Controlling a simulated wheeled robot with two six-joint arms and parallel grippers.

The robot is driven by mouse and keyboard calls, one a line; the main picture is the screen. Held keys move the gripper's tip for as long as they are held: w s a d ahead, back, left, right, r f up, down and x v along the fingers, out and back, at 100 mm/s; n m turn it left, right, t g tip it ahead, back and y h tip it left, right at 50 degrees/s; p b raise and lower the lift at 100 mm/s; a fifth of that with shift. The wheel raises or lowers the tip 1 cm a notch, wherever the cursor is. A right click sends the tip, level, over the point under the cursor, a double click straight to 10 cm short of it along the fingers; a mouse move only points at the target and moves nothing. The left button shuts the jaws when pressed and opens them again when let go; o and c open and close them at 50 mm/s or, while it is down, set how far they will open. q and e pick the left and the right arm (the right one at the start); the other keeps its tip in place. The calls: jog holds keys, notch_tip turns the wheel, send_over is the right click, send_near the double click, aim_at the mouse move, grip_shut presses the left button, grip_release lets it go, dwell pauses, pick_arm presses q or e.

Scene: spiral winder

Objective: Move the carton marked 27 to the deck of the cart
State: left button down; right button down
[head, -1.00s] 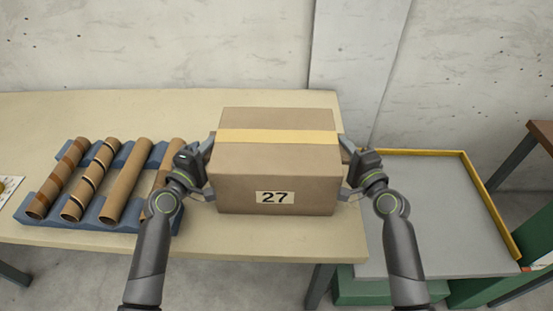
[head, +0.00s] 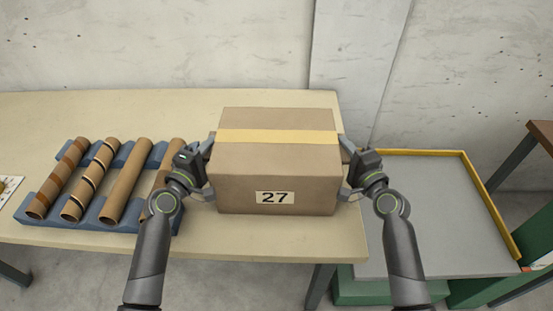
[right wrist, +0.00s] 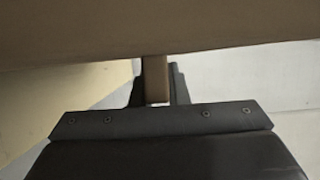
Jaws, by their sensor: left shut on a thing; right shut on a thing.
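The carton marked 27 (head: 275,165) is a brown box with a yellow tape band and a number label on its front. It is upright at the right end of the table, between my two grippers. My left gripper (head: 207,170) is shut on its left side and my right gripper (head: 346,170) on its right side. The right wrist view shows the carton's brown face (right wrist: 150,30) close above the gripper. I cannot tell whether its underside touches the table. The cart's grey deck (head: 435,215), with a yellow rim, is to the right and looks empty.
The beige table (head: 285,240) ends just right of the carton. A blue rack (head: 85,215) with several cardboard tubes lies left of my left gripper. A concrete wall (head: 160,40) with a pillar stands behind. Green and brown furniture (head: 535,225) stands beyond the cart.

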pick_arm(q)
jog(key=shift+r, duration=0.15)
pick_arm(e)
jog(key=shift+r, duration=0.15)
dwell(0.5)
